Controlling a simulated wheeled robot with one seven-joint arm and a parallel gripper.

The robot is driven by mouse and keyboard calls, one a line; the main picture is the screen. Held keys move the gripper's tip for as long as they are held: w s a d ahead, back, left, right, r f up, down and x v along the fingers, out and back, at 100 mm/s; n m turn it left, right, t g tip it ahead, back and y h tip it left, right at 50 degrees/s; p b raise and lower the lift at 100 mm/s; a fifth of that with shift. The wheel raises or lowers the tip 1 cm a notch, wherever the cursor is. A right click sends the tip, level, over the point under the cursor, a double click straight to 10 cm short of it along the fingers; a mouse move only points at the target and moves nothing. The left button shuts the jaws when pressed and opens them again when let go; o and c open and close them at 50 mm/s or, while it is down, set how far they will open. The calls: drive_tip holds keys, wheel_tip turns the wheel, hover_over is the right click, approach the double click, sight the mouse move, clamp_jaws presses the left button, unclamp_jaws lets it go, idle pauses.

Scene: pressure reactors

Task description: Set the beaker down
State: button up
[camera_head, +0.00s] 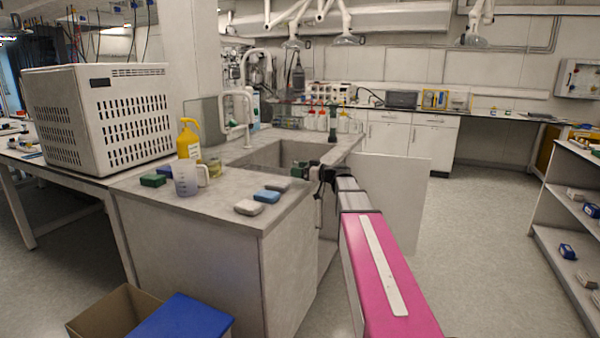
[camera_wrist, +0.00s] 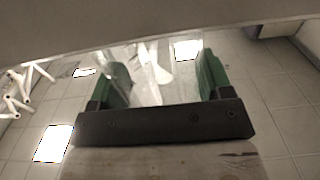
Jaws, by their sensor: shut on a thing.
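My gripper (camera_head: 300,168) is at the sink-side edge of the grey counter, at the far end of my outstretched arm. In the wrist view its two green fingers (camera_wrist: 162,80) are shut on a clear see-through vessel, which I take for the beaker (camera_wrist: 152,78). The beaker's outline and base are hard to make out there, and I cannot pick it out in the head view. I cannot tell whether it touches a surface. The counter (camera_head: 225,205) has a bare front part.
The sink (camera_head: 265,157) lies behind. Several bottles (camera_head: 320,122) line the back.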

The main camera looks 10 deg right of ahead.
drive_tip(key=shift+f, duration=0.3)
drive_tip(key=shift+f, duration=0.15)
drive_tip(key=o, duration=1)
drive_tip(key=shift+c, duration=0.2)
drive_tip(key=shift+s+d, duration=0.1)
drive_tip(key=shift+d, duration=0.05)
drive_tip(key=v, duration=1.1)
drive_tip(key=shift+s+d, duration=0.2)
drive_tip(key=shift+s, duration=0.05)
